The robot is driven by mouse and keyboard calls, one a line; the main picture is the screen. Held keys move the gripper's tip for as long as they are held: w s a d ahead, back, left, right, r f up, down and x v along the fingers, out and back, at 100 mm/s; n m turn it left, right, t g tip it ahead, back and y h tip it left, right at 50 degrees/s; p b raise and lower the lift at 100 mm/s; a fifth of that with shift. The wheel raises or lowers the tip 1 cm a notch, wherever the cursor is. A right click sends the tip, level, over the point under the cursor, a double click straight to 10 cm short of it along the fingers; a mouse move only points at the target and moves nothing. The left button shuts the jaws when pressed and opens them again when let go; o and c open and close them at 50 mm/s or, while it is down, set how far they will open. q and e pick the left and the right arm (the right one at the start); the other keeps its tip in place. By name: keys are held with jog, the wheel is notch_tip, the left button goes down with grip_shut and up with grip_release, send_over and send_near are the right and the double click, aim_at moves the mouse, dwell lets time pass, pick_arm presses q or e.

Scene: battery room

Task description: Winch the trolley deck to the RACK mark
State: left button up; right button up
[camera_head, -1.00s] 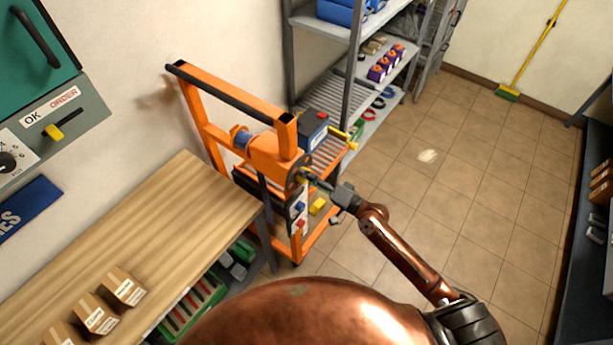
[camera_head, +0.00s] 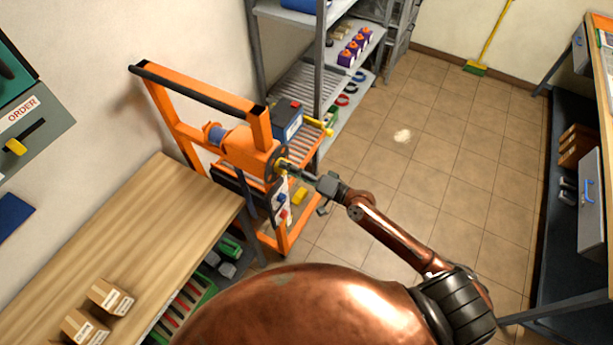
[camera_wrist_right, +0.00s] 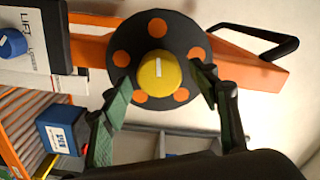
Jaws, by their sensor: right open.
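The orange trolley (camera_head: 178,122) stands against the wall. Its roller deck carries a dark blue battery (camera_head: 288,122) with a red cap. The winch body (camera_head: 242,150) sits on the frame with a dark wheel on its right side. In the right wrist view the wheel (camera_wrist_right: 122,78) is a black disc with orange dots and a central yellow knob (camera_wrist_right: 157,71). My right gripper (camera_head: 287,167) is at the wheel. Its green-padded fingers (camera_wrist_right: 163,88) are spread on either side of the knob, with visible gaps. I cannot read any RACK mark. My left gripper is out of view.
A grey shelf rack (camera_head: 318,60) stands behind the trolley. A wooden bench (camera_head: 150,225) with small cartons (camera_head: 110,297) is at the left. A dark workbench (camera_head: 545,225) is at the right. The tiled floor (camera_head: 440,170) between is mostly clear.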

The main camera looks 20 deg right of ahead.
jog(key=v, duration=1)
jog(key=w+a+n, duration=0.2)
jog(key=w+n, duration=0.1)
jog(key=w+a+n+p, duration=0.1)
jog(key=w+a+n, duration=0.2)
jog(key=w+a+n+p, duration=0.1)
jog(key=w+a+n, duration=0.1)
jog(key=w+n, duration=0.1)
jog(key=shift+a+n, duration=0.15)
jog(key=shift+n, duration=0.45)
